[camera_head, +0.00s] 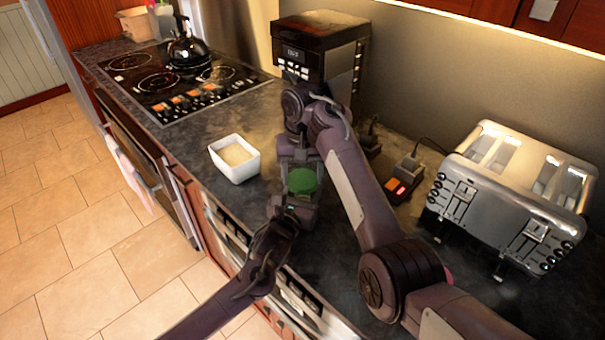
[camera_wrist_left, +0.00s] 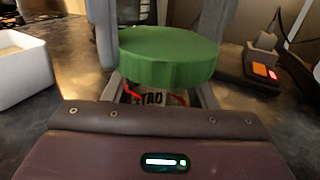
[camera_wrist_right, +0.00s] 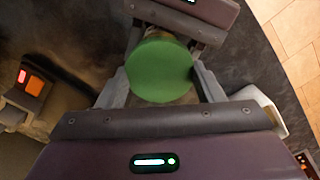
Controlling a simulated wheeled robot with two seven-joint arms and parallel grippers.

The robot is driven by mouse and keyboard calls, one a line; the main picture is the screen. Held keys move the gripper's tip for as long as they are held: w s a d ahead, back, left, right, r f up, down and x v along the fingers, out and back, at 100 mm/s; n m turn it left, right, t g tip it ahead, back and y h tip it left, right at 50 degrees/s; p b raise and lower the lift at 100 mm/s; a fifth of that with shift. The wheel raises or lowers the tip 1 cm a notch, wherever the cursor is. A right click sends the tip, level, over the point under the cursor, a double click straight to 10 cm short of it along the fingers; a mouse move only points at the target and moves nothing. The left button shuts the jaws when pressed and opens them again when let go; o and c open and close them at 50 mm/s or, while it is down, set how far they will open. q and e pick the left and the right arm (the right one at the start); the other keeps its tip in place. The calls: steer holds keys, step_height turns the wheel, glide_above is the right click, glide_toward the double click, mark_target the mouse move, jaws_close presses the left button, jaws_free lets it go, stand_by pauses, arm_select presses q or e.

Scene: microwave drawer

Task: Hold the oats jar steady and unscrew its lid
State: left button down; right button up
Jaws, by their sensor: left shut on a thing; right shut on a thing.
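The oats jar's round green lid (camera_head: 302,181) faces up above the counter. It also shows in the left wrist view (camera_wrist_left: 168,55) and right wrist view (camera_wrist_right: 160,72). Below it, a strip of the jar's printed label (camera_wrist_left: 152,98) shows in the left wrist view; the rest of the jar is hidden. My left gripper (camera_head: 293,203) is shut on the jar's body, below the lid, from the near side. My right gripper (camera_head: 299,165) reaches in from the far side and is shut on the lid, a finger on either side of it.
A white square bowl (camera_head: 235,158) with pale contents stands left of the jar. A silver toaster (camera_head: 513,195) and a small device with a red light (camera_head: 402,184) are to the right. Behind are a black microwave (camera_head: 320,45), a stove (camera_head: 165,85) and a kettle (camera_head: 188,48).

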steer(key=shift+n, duration=0.3)
steer(key=o, duration=1.1)
steer(key=shift+r, duration=0.15)
step_height(320, 180, up, 4)
steer(key=shift+r, duration=0.2)
step_height(320, 180, up, 3)
steer(key=m, duration=0.5)
steer(key=shift+f+m, duration=0.1)
steer(key=shift+m, duration=0.2)
step_height(320, 180, down, 8)
steer(key=shift+r, duration=0.25)
